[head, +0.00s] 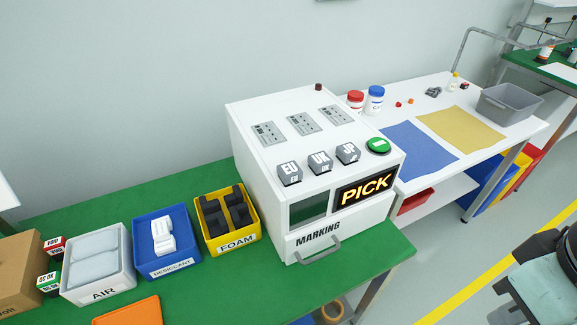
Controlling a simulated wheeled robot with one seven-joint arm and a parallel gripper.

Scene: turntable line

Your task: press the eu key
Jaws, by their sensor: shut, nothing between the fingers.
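The EU key (289,173) is a grey block with white "EU" lettering on the white marking machine (262,147). It is the leftmost of three keys in a row. The UK key (319,161) and the JP key (347,152) stand to its right. A round green button (377,146) is at the right end of the row. A dark display (366,189) on the machine's front reads "PICK". Nothing touches or covers the keys. My gripper is not in view; a dark and pale-teal part, which seems to be my arm, shows at the lower right edge.
A yellow foam bin (257,217), a blue desiccant bin (198,258) and a white air bin (130,282) stand left of the machine. A drawer handle (322,250) sticks out at the machine's front. A white table (474,99) stands behind right. The space above the keys is clear.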

